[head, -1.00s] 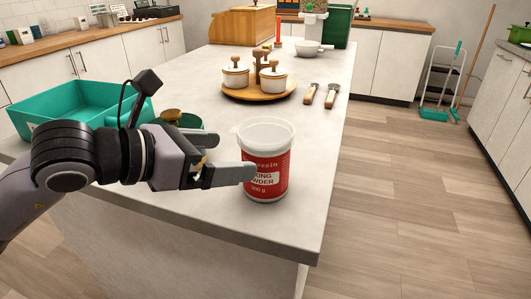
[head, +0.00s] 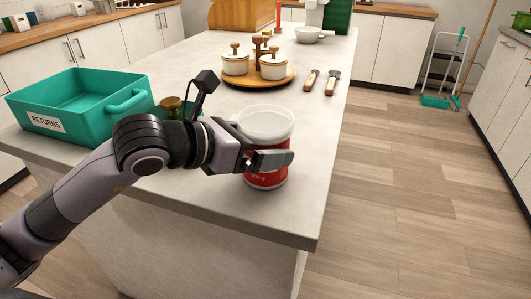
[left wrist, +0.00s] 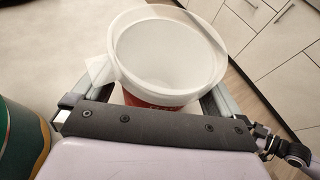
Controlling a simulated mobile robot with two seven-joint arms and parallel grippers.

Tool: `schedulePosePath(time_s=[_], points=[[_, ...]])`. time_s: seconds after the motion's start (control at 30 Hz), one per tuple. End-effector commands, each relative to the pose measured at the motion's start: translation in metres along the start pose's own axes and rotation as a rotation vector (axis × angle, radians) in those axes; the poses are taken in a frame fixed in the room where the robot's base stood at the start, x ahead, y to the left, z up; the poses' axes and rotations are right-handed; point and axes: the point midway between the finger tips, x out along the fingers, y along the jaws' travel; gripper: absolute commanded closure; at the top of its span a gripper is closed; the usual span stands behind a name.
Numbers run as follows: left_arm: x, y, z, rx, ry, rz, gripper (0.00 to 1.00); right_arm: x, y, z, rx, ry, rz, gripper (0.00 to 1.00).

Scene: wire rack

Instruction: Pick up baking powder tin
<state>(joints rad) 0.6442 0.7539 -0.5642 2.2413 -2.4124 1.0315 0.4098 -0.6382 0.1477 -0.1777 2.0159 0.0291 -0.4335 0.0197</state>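The baking powder tin (head: 266,180) is red with a white top and stands upright on the pale counter (head: 225,205), near its front right corner. My left gripper (head: 272,160) is at the tin's side, with one finger across its label in the head view. In the left wrist view, the tin's white round top (left wrist: 168,52) lies between the two fingers of the left gripper (left wrist: 165,95). The fingers stand apart on either side, with small gaps showing beside the red body. The fingertips are hidden behind the rim. My right gripper is not in view.
A teal returns bin (head: 75,110) and a green container with a brass-coloured knob (head: 170,104) stand to the left. A round wooden tray (head: 258,80) with white pots and two wooden-handled tools (head: 310,80) lie behind. The counter right of the tin is clear.

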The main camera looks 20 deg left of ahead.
Motion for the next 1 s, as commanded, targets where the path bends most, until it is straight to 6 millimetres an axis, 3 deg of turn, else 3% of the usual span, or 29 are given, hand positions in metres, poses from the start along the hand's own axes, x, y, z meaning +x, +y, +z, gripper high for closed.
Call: schedulePosePath(time_s=[0.03,0.1,0.57,0.77,1.0], points=[[0.000,0.000,0.000,0.000,0.000,0.000,0.13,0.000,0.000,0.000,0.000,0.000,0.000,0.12],[0.000,0.000,0.000,0.000,0.000,0.000,0.36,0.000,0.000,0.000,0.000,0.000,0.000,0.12],[-0.004,0.000,0.008,0.000,-0.002,-0.001,0.36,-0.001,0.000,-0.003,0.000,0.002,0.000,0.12],[-0.016,0.000,0.038,0.002,-0.008,0.001,0.36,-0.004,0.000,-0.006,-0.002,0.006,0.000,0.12],[-0.041,0.000,0.100,0.003,-0.008,0.000,0.36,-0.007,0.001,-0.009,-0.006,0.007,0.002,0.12]])
